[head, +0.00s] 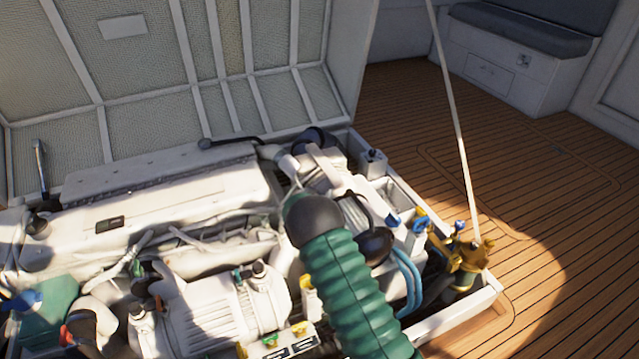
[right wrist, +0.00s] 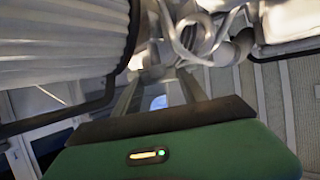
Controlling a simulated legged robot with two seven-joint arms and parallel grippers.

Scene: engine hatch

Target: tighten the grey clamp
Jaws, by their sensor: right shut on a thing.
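My right gripper (right wrist: 165,74) is in the right wrist view, its two fingers running up from the dark palm and closing on a small pale grey part. This part seems to be the grey clamp (right wrist: 152,56), but its shape is unclear there. In the head view my right arm reaches over the engine, and its dark wrist and green sleeve hide the fingers and what they hold. A pale hose end (head: 285,162) shows just beyond the wrist. My left gripper cannot be made out in either view.
The white engine (head: 180,200) fills the open hatch. The raised lid (head: 150,60) stands behind it. A thin prop rod (head: 455,110) rises at the right, near a brass fitting (head: 463,258) and blue hoses (head: 408,280). Wooden deck (head: 530,200) lies free to the right.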

